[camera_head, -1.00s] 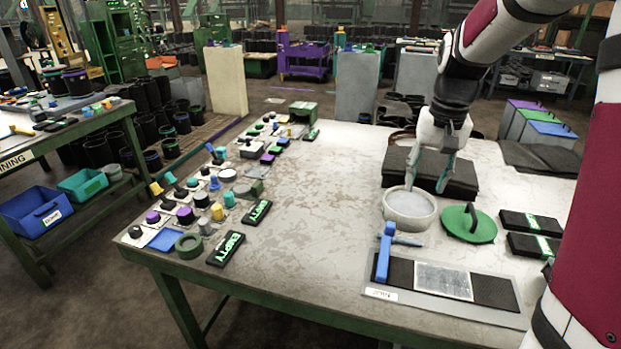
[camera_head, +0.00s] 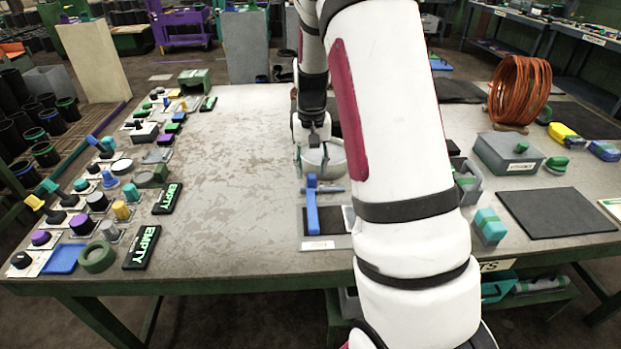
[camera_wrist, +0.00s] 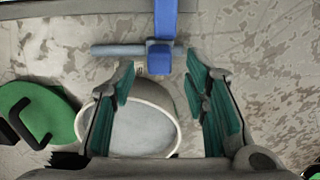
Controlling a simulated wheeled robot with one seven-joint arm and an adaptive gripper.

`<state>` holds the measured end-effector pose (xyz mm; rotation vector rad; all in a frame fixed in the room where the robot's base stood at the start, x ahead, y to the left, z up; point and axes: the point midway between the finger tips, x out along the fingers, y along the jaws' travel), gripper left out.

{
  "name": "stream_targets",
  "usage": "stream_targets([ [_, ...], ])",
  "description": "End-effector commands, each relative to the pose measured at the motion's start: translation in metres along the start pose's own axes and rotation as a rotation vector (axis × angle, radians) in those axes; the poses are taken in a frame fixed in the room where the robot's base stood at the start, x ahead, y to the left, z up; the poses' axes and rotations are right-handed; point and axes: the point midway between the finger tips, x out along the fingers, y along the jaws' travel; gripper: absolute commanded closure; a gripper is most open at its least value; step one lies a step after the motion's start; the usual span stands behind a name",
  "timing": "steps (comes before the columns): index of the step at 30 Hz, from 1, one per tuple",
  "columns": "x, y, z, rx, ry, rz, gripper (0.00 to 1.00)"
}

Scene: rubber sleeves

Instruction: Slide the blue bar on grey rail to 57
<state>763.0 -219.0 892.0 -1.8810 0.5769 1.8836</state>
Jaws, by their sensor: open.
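The blue bar (camera_head: 312,206) stands over the dark panel at the table's front edge, with its far end at the thin grey rail (camera_head: 332,190). In the wrist view the blue bar (camera_wrist: 165,20) ends in a blue block across the grey rail (camera_wrist: 112,50). My gripper (camera_wrist: 162,66) is open, with green-padded fingers spread either side of the block and nothing held between them. I cannot tell its height above the rail. In the head view my gripper (camera_head: 303,160) is by the round pot, partly hidden. My arm hides the panel's right part. No scale number is readable.
The round pot (camera_wrist: 140,128) lies below the rail in the wrist view, close to the left finger. A green lid (camera_wrist: 38,112) is at its left. Knobs and switches line the table's left side. The table's middle (camera_head: 235,180) is clear.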

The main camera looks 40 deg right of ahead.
Motion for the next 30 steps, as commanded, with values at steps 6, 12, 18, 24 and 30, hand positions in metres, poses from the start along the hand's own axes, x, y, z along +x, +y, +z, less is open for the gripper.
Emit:
stream_targets([
  [6, 0.03, 0.0, 0.0, -0.001, -0.002, 0.0, 0.58],
  [12, 0.039, 0.0, 0.0, -0.001, 0.0, -0.001, 0.58],
  [18, 0.04, 0.0, 0.0, -0.001, 0.001, -0.001, 0.58],
  [24, 0.04, 0.0, 0.0, -0.001, 0.001, 0.0, 0.92],
  [30, 0.04, 0.001, 0.0, -0.001, 0.001, 0.0, 1.0],
])
